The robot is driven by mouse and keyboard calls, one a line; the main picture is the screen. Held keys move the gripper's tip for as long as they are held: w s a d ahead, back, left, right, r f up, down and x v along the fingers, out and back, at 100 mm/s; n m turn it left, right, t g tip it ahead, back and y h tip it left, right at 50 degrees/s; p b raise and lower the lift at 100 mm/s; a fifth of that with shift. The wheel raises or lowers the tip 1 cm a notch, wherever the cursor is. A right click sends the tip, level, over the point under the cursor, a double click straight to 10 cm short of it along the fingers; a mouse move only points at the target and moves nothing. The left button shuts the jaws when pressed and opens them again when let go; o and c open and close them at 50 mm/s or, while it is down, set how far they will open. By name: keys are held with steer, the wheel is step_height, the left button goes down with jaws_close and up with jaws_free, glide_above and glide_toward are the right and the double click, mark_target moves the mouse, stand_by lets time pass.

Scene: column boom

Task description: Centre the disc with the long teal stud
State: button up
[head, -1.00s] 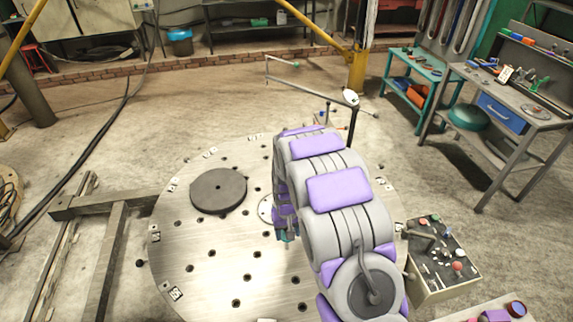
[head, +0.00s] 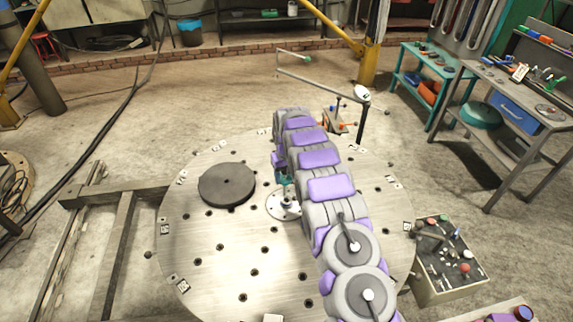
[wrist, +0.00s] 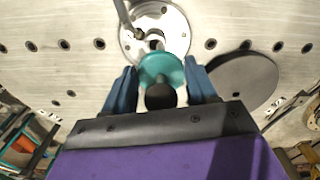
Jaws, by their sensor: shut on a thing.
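The dark grey disc (head: 227,184) lies flat on the round metal table, left of the middle, with a small hole at its centre. It also shows at the right in the wrist view (wrist: 241,82). My gripper (wrist: 161,72) is shut on the teal stud (wrist: 160,67), whose round flange and dark near end show between the blue fingers. The stud's far end and length are hard to make out. In the head view the teal (head: 286,179) shows above or just behind the pale hub plate (head: 274,207), apart from the disc.
The round table (head: 215,250) has several dark holes and small labels around its rim. A post with a thin arm (head: 359,115) stands behind it. A control box (head: 445,262) stands at the right. A workbench (head: 510,105) is farther right.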

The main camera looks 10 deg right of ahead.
steer(key=shift+w+d+r, duration=0.1)
steer(key=shift+w+r, duration=0.15)
steer(key=shift+w, duration=0.25)
steer(key=shift+w+r, duration=0.2)
steer(key=shift+w, duration=0.25)
steer(key=shift+w+d+r, duration=0.4)
steer(key=shift+w+r, duration=0.2)
steer(key=shift+r, duration=0.05)
steer(key=shift+f, duration=0.1)
steer(key=shift+f+b, duration=1.15)
steer(key=shift+f, duration=1.9)
steer(key=shift+r, duration=0.2)
steer(key=shift+s, duration=0.15)
